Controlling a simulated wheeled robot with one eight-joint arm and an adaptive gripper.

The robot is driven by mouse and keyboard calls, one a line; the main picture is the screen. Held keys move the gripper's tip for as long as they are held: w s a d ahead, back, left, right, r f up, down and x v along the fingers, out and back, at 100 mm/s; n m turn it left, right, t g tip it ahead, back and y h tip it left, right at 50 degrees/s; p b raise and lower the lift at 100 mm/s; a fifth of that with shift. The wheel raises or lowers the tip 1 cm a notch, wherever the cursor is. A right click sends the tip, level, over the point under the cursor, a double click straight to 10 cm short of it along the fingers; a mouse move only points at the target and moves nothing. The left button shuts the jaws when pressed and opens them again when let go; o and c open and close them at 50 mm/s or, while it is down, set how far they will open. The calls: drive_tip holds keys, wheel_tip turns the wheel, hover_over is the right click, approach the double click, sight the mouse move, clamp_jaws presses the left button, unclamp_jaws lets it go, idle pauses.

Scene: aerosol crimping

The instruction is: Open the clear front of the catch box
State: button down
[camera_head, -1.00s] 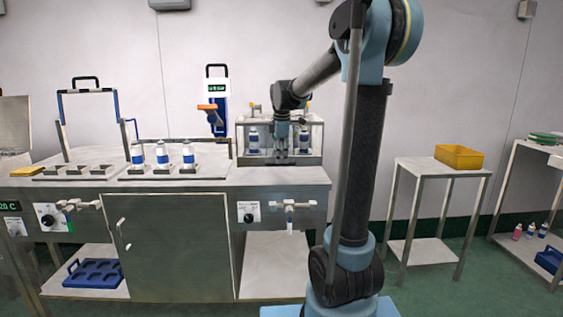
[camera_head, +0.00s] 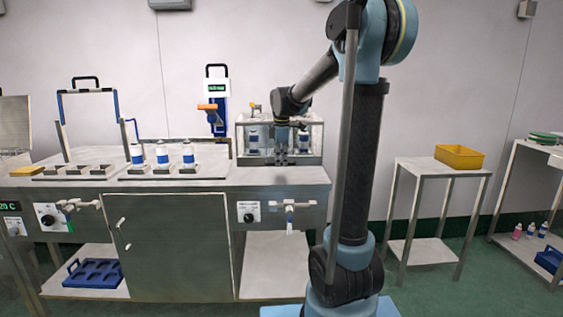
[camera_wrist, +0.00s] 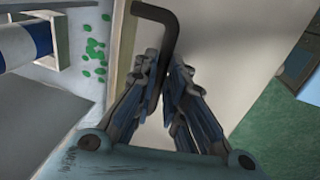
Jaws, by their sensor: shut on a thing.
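The catch box (camera_head: 316,135) stands at the right end of the bench, with clear walls and a metal base. White and blue cans (camera_head: 253,139) show through its clear front, one on each side of my gripper. My gripper (camera_head: 281,160) is at the middle of the front, low down. In the wrist view my gripper (camera_wrist: 163,75) is shut on a dark bent handle (camera_wrist: 166,20), with a finger on each side of the bar. The fingers hide the handle's lower part. I cannot tell how far the front is open.
Several cans (camera_head: 162,155) stand in holders on the bench to the left. A blue press (camera_head: 217,105) with an orange part stands behind. A knob (camera_head: 248,217) and valve (camera_head: 290,207) project below the box. Floor is free between the bench and the side table (camera_head: 426,168).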

drive_tip(key=s, duration=1.8)
drive_tip(key=shift+s+a, duration=0.15)
drive_tip(key=shift+a, duration=0.15)
drive_tip(key=shift+r, duration=0.1)
drive_tip(key=c, duration=1.7)
unclamp_jaws()
drive_tip(key=shift+o, duration=0.2)
wheel_tip(320, 180, up, 12)
drive_tip(key=s, duration=0.2)
drive_tip(key=shift+f, duration=0.2)
drive_tip(key=s+d+f+m, duration=0.3)
drive_tip(key=s+f+m, duration=0.2)
drive_tip(key=f, duration=0.4)
drive_tip(key=s+d+f+m, duration=0.4)
drive_tip(key=s+f+m, duration=0.1)
drive_tip(key=f, duration=0.4)
drive_tip(key=s+d+f+m, duration=0.3)
drive_tip(key=s+f+m, duration=0.2)
drive_tip(key=f+m, duration=0.2)
wheel_tip(320, 180, down, 2)
drive_tip(key=shift+s+d+m, duration=0.2)
drive_tip(key=shift+d+m, duration=0.1)
drive_tip(key=shift+d, duration=0.1)
